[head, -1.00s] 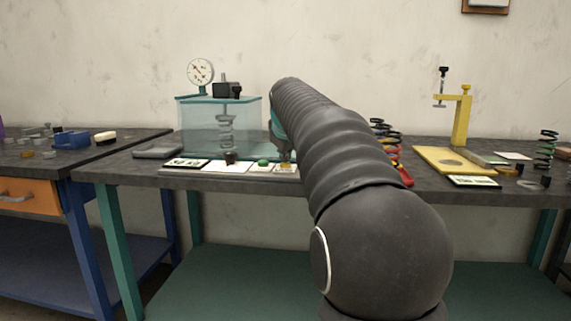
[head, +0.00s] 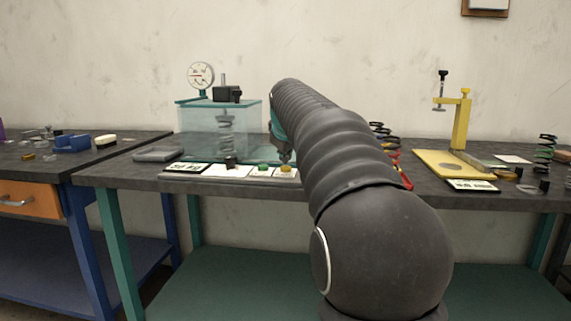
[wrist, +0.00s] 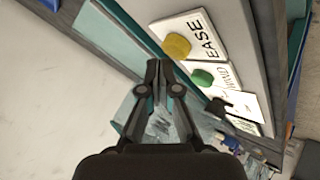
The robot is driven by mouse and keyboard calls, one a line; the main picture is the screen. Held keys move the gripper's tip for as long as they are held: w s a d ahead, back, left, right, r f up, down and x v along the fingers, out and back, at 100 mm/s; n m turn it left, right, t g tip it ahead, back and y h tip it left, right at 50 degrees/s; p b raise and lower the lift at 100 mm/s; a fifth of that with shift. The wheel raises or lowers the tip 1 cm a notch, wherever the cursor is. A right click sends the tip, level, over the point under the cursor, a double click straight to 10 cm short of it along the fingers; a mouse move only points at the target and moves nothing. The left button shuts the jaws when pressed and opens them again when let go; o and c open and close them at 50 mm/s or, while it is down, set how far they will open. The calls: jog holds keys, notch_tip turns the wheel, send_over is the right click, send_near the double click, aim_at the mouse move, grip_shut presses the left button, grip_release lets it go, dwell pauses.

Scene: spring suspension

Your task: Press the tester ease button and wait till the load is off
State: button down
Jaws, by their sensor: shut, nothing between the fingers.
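The yellow ease button (head: 286,169) sits at the right end of the tester's front panel. It also shows in the wrist view (wrist: 177,45) on a plate marked EASE. My gripper (wrist: 158,68) is shut and empty, with its tips apart from the button in the wrist view. In the head view my gripper (head: 284,157) is just behind and above the button, partly hidden by my arm. The tester (head: 185,125) is a clear teal-edged box with a spring (head: 226,130) inside, a black block (head: 226,94) on top and a dial gauge (head: 200,75).
A green button (head: 263,167), also in the wrist view (wrist: 203,77), sits left of the yellow one. A black knob (head: 230,162) stands further left. A yellow press (head: 461,120) and loose springs (head: 380,130) are to the right on the bench.

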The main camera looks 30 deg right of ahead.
jog(key=shift+r, duration=0.3)
notch_tip(320, 180, up, 3)
jog(key=p, duration=0.3)
jog(key=shift+r, duration=1)
jog(key=m, duration=0.1)
send_near(286, 167)
jog(key=a, duration=0.4)
jog(key=s+a+f+m+g+y, duration=0.1)
jog(key=s+a+f, duration=0.3)
jog(key=s+f, duration=0.4)
jog(key=s+a+f+m+g+y, duration=0.1)
jog(key=s+a+f, duration=0.3)
jog(key=s+f, duration=0.4)
jog(key=s+a+f+m+g+y, duration=0.1)
jog(key=s+a+f, duration=0.3)
jog(key=s, duration=1)
notch_tip(286, 167, down, 4)
jog(key=shift+s+a+r+m, duration=0.1)
jog(key=shift+s+a+m, duration=0.2)
